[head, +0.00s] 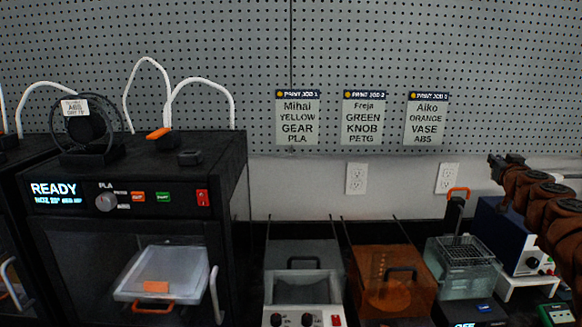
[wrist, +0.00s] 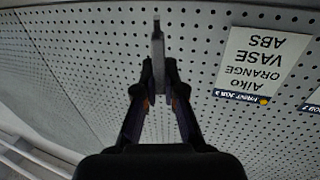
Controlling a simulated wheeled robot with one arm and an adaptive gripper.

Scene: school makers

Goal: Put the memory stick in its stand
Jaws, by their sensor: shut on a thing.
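My gripper (head: 497,161) is at the right of the head view, raised in front of the pegboard, its dark tip pointing left. In the wrist view, my gripper (wrist: 158,72) has its two fingers closed on a slim upright grey piece with a dark tip (wrist: 157,38). This appears to be the memory stick, but it is seen edge-on and its markings are hidden. A small dark block (head: 189,157) lies on top of the printer at the left. I cannot tell whether it is the stick's stand.
The black printer (head: 140,185) carries a spool holder (head: 88,130). A grey-lidded box (head: 302,290), an orange box (head: 392,285), a clear tank (head: 462,265) and a blue power unit (head: 505,235) line the bench. The space before the pegboard (head: 330,60) is free.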

